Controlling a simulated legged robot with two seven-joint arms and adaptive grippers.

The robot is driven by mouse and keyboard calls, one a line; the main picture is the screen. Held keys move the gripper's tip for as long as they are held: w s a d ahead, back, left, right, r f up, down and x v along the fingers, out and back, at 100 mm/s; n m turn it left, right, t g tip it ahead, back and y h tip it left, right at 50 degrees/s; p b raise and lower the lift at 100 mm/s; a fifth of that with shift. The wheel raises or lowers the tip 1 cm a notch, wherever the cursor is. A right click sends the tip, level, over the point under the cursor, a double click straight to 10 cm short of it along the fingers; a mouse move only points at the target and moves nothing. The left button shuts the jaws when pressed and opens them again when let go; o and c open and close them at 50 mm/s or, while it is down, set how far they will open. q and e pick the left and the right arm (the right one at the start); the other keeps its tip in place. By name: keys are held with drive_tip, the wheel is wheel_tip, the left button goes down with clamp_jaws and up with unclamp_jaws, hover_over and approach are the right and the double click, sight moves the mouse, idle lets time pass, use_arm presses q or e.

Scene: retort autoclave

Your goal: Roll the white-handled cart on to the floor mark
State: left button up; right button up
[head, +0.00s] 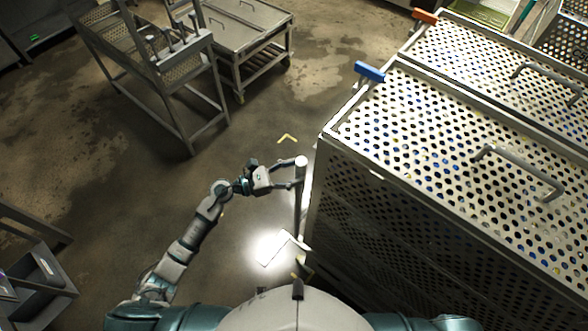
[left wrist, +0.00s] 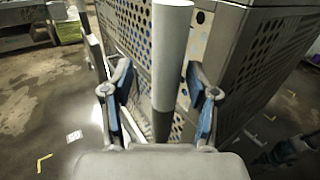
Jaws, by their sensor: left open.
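A white upright handle (head: 300,163) stands at the left side of a large perforated metal cart (head: 335,165); it appears to belong to that cart. My left gripper (head: 294,177) is open beside the handle's upper part, fingers pointing toward it. In the left wrist view the handle (left wrist: 170,45), white above and dark below, stands between the two open fingers (left wrist: 164,88); I cannot tell if either touches it. Yellow corner marks lie on the floor, one beyond the gripper (head: 287,138) and one near my body (head: 303,269). My right gripper is not in view.
Another perforated cart or basket (head: 450,45) stands just behind, with an orange tab (head: 424,16); the near one has a blue tab (head: 370,71). A metal trolley (head: 165,75) and low table (head: 240,30) stand back left. The stained floor at left centre is clear.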

sight(304, 172)
use_arm(q)
drive_tip(key=d, duration=0.3)
drive_tip(key=shift+w+d, duration=0.1)
drive_tip(key=shift+d, duration=0.3)
drive_tip(key=shift+c, duration=1.3)
drive_tip(key=shift+a, duration=0.2)
drive_tip(key=c, duration=0.4)
drive_tip(key=shift+a, duration=0.35)
drive_tip(key=c, duration=0.4)
drive_tip(key=shift+w+a, duration=0.1)
drive_tip(key=shift+a, duration=0.1)
clamp_jaws()
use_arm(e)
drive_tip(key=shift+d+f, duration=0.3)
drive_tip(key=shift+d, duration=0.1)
